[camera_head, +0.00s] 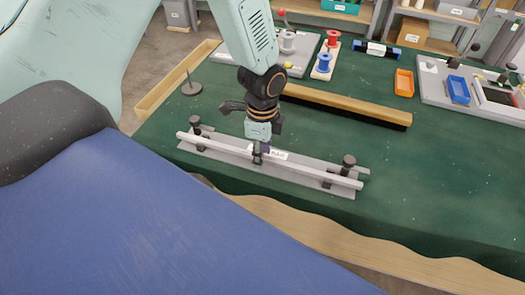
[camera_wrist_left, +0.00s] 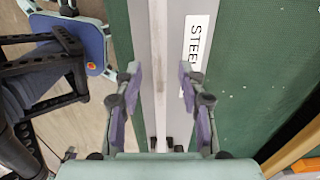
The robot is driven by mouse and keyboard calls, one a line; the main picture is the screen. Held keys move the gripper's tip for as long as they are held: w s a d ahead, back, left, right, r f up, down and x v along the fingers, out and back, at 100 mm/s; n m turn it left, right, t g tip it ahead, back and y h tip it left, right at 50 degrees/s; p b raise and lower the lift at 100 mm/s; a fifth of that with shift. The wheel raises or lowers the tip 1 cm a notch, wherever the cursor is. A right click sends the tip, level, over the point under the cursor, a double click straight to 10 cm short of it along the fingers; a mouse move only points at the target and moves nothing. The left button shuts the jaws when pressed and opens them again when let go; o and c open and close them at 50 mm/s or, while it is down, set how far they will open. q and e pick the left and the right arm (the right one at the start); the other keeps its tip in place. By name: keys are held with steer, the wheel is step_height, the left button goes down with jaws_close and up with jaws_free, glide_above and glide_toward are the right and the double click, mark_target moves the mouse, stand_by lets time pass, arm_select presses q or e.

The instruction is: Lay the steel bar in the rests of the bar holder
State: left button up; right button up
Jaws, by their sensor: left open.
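The steel bar (camera_head: 300,168), a long light-grey rod, lies lengthwise over the grey bar holder (camera_head: 225,152) at the table's front edge. It crosses near the dark rests at both ends of the holder; I cannot tell how fully it is seated. My left gripper (camera_head: 262,149) is down over the bar's middle. In the left wrist view, the bar (camera_wrist_left: 158,60) runs between the fingers of the open gripper (camera_wrist_left: 161,92), with a gap on both sides. The holder's label (camera_wrist_left: 196,45) partly shows beside it. My right gripper is not in view.
A long wooden piece with dark bristles (camera_head: 345,103) lies behind the holder. Red and blue spools (camera_head: 325,62), an orange bin (camera_head: 404,83) and a grey tray with a blue bin (camera_head: 458,89) stand farther back. The green table (camera_head: 430,165) is clear at right.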

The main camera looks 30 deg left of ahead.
arm_select(q)
step_height(320, 180, up, 12)
stand_by(0.7)
steer(key=shift+s, duration=0.15)
